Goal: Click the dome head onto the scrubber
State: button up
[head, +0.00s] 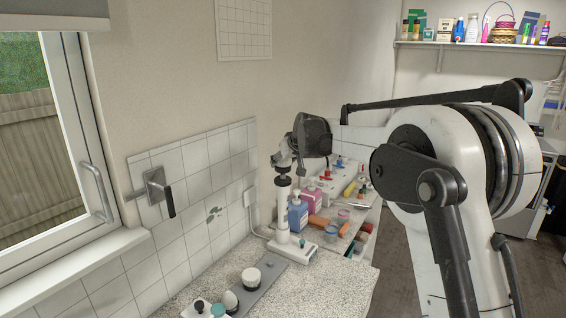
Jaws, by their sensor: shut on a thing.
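My gripper (283,172) is shut on the top of a white upright cylindrical body, which looks like the scrubber (283,210). The scrubber's lower end is at or just above a white base (300,255) on the counter; I cannot tell whether they touch. A small white dome-shaped piece (230,300), likely the dome head, sits on a grey strip at the near edge of the view. It is apart from the scrubber, nearer the camera. The fingertips are small and partly hidden by my wrist.
A wider white round piece (251,275) sits on the grey strip (275,272), and small dark and green-topped pieces lie nearer. A tiled wall (190,215) stands left.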

jog(key=shift+f+b, duration=1)
jog(key=shift+f, duration=0.45)
jog(key=o, duration=1.2)
jog(key=v, duration=1.2)
jog(key=shift+w+a+r, duration=0.1)
jog(key=c, duration=0.5)
jog(key=w+a+g+p, duration=0.1)
jog(key=p, duration=0.1)
jog(key=w+a+r+p, duration=0.1)
jog(key=w+p, duration=0.1)
jog(key=w+a+r+g+h+p, duration=0.1)
jog(key=w+p, duration=0.1)
jog(key=shift+w+n+g, duration=0.25)
jog(key=shift+n+g, duration=0.05)
grip_shut()
jog(key=shift+w+a+g+h+p, duration=0.45)
jog(key=shift+w+p, duration=0.3)
jog(key=shift+p, duration=0.4)
jog(key=shift+f+b, duration=1.15)
jog(key=shift+f, duration=0.65)
